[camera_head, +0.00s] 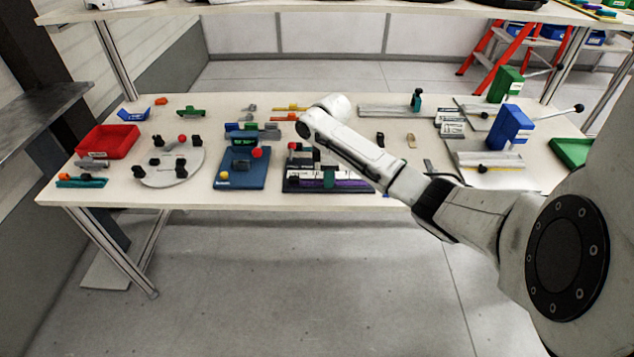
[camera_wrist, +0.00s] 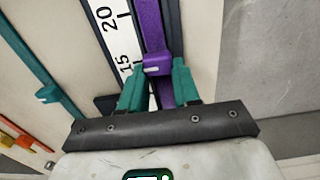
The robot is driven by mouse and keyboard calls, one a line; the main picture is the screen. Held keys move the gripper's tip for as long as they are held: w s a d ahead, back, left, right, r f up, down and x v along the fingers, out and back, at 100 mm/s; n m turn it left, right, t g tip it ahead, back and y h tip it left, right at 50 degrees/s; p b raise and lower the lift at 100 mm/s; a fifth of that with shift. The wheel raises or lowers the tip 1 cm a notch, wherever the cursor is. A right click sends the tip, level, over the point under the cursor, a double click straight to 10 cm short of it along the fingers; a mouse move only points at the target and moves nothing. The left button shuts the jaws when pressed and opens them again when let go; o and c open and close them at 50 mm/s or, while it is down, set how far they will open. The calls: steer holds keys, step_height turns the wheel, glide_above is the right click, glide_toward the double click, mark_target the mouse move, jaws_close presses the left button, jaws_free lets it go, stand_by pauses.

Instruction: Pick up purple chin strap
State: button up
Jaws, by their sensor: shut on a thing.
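The purple chin strap (camera_wrist: 150,28) is a long narrow purple strip in the wrist view. It lies along a dark holder beside a white ruler scale (camera_wrist: 112,28) marked 15 and 20. My gripper (camera_wrist: 158,68) has its teal fingers on both sides of a raised purple block on the strap and is shut on it. The strap still runs along the holder, and I cannot tell whether it is lifted. In the head view the purple strip (camera_head: 350,184) shows at the table's front edge; my arm partly covers this area.
A blue board (camera_head: 240,177) and a round white plate with black knobs (camera_head: 172,167) stand to the left. A red bin (camera_head: 108,141) is at far left. A blue box (camera_head: 510,127) stands at the right. In the wrist view a teal bar (camera_wrist: 38,65) lies left of the ruler.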

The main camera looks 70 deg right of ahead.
jaws_close()
steer(key=shift+r, duration=0.1)
